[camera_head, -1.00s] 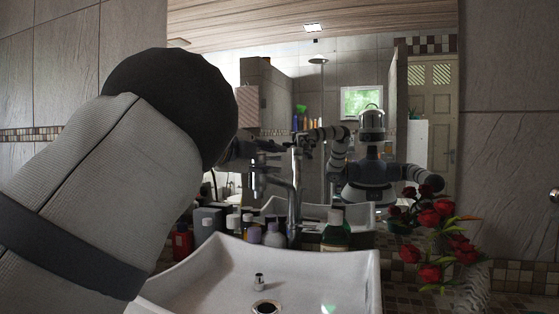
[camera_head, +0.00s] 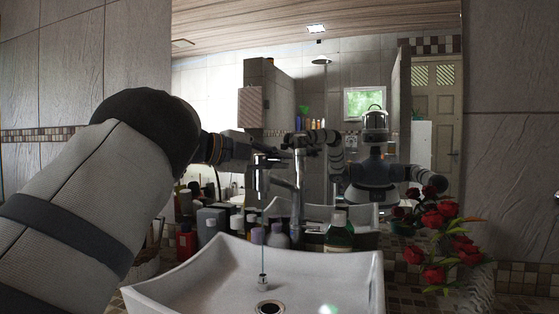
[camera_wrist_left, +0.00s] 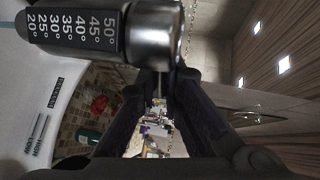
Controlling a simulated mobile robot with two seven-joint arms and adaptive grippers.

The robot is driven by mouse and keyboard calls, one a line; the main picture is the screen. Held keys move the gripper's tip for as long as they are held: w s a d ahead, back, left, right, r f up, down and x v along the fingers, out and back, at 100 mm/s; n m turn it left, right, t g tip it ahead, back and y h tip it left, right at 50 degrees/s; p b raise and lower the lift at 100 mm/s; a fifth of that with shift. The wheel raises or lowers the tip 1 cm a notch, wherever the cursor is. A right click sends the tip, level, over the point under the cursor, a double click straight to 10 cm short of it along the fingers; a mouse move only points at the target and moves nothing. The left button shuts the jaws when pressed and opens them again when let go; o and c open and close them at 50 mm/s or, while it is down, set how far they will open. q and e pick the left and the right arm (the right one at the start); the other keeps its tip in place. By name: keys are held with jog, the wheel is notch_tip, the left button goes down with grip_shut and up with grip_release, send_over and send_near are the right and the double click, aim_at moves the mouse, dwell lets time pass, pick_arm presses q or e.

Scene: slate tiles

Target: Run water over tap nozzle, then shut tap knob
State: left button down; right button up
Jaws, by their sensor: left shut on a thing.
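In the left wrist view, a dark cylinder with a temperature scale and chrome end (camera_wrist_left: 152,35) is close to the dark fingers (camera_wrist_left: 165,98). My right gripper does not show directly.
Several bottles (camera_head: 277,236) and a green bottle (camera_head: 338,236) stand behind the basin. Red flowers (camera_head: 433,275) are at its right. The mirror (camera_head: 420,80) reflects me and the room.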

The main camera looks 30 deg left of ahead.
pick_arm(q)
jog(key=m+h, duration=0.1)
jog(key=m+g+h, duration=0.1)
jog(key=shift+s+a+g+h, duration=0.1)
jog(key=shift+s+g+h, duration=0.2)
jog(key=shift+s, duration=0.1)
jog(key=c, duration=1.7)
grip_release()
jog(key=shift+a, duration=0.1)
jog(key=v, duration=1.2)
jog(key=shift+r, duration=0.1)
